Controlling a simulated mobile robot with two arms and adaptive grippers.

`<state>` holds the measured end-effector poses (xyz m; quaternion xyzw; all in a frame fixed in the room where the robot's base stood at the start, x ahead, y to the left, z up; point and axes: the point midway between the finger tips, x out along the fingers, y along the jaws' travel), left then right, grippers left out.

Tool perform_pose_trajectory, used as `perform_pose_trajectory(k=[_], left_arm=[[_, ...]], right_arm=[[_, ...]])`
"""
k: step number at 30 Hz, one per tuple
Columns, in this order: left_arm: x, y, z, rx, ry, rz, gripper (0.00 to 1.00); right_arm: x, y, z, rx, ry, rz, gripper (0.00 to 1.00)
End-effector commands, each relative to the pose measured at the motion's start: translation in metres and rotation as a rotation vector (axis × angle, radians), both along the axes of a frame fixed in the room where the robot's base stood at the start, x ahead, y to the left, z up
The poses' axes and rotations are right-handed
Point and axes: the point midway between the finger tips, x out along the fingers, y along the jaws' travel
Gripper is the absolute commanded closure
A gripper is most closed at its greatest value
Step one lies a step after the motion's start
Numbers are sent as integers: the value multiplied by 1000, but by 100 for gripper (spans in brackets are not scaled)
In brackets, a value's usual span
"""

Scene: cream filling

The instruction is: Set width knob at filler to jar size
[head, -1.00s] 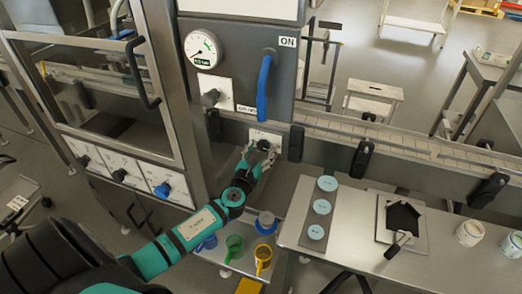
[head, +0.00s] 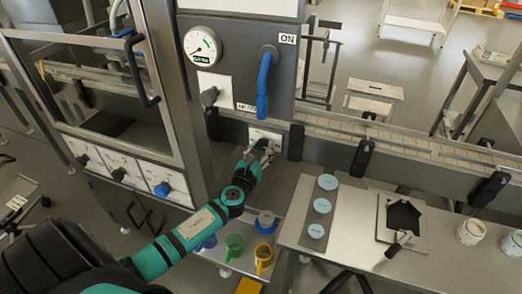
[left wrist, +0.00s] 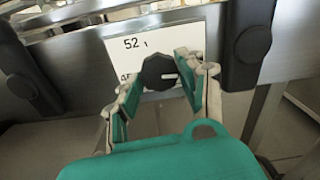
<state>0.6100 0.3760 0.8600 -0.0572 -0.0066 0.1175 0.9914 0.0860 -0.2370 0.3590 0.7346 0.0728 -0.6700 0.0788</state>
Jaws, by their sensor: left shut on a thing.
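The plate reads "52" and "1", with another partly covered mark lower left. My left gripper (left wrist: 162,82) has its fingers on both sides of the knob and is shut on it. In the head view the left gripper (head: 257,150) is at the white plate (head: 267,136) below the blue lever, largely covering the knob. My right gripper is not in view.
Above are a grey knob (head: 210,97), a gauge (head: 202,46) and a blue lever (head: 264,85) marked ON. Black clamps (head: 362,157) line the conveyor rail (head: 410,145) to the right. A steel table (head: 350,245) with jars (head: 470,232) stands in front.

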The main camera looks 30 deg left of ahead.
Motion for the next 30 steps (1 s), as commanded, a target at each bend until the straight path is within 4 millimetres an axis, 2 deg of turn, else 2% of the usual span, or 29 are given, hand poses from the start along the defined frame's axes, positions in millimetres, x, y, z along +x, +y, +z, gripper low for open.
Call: perform_pose_trajectory(k=[15,30], left_arm=[[0,-1,-1,-450,-109,0,93],[0,-2,0,-913,-219,1,93]], right_arm=[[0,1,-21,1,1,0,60],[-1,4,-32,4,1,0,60]])
